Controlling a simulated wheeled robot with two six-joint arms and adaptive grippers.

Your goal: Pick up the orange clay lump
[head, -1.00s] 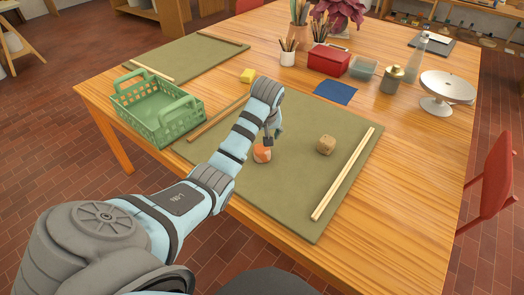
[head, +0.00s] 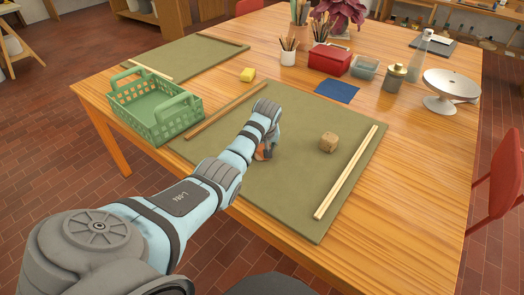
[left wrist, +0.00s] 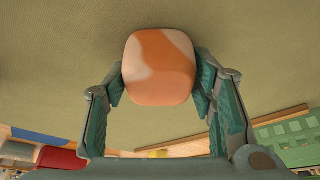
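The orange clay lump (head: 259,155) lies on the green mat (head: 300,200), partly hidden behind my left gripper in the head view. In the left wrist view the lump (left wrist: 158,68) is orange with pale patches and sits between the fingertips of my left gripper (left wrist: 160,82). The fingers are spread about as wide as the lump, one at each side. I cannot tell whether they press on it or only stand around it. My right gripper is not in view.
A tan clay cube (head: 328,142) and a pair of pale sticks (head: 346,172) lie to the right on the mat. A green basket (head: 157,110) stands at the left, a yellow block (head: 247,75) behind. A blue sheet (head: 337,91) and red box (head: 329,60) are farther back.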

